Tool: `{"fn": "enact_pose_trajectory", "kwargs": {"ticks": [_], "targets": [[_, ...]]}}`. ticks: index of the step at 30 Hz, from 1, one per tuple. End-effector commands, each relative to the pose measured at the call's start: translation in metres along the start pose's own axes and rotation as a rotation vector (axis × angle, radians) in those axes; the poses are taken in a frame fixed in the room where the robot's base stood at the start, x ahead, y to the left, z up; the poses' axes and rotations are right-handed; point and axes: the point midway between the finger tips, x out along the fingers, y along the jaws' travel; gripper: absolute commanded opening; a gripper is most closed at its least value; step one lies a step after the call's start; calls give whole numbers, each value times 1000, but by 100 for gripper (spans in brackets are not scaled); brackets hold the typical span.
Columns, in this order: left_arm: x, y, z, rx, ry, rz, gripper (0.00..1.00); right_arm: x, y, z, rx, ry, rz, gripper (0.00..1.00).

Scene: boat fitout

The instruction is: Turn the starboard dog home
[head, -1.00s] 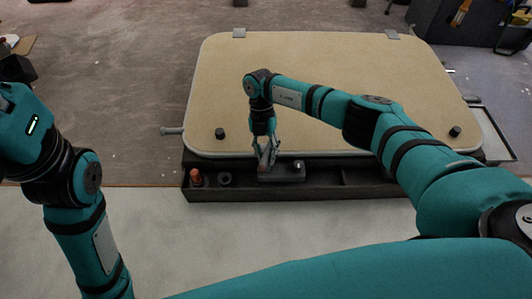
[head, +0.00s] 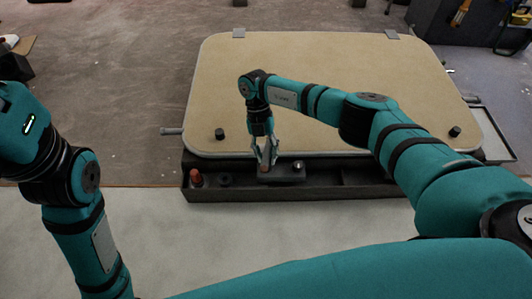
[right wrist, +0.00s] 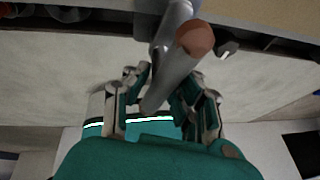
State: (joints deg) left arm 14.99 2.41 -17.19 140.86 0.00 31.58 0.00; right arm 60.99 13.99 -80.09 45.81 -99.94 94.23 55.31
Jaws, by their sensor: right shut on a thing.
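A large beige hatch panel (head: 320,85) lies ahead in the head view. A black round knob (head: 219,134) sits near its left front corner and a second black knob (head: 455,131) near its right front corner. I cannot tell which part is the starboard dog. My right gripper (head: 264,165) is over the dark tray at the panel's front edge. In the right wrist view it is shut on a grey bar (right wrist: 175,78) with a reddish-brown round end; the fingers hide part of it. My left gripper is not visible, only the left arm.
The dark tray (head: 330,190) holds a grey block (head: 285,175) with a silver knob, an orange-red piece (head: 196,178) and a dark ring (head: 225,179). A grey rod (head: 172,130) sticks out at the panel's left side. The pale surface in front is clear.

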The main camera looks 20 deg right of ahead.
Motion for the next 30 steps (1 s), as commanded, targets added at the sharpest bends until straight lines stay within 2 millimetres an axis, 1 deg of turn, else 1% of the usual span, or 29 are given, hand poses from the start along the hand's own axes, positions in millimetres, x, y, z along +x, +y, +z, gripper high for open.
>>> {"fn": "enact_pose_trajectory", "kwargs": {"ticks": [1, 30], "targets": [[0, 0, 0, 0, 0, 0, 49, 3, -10, 5, 14, -3, -22, 0], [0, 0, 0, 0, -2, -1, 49, 2, -10, 5, -20, -11, -35, 0]]}}
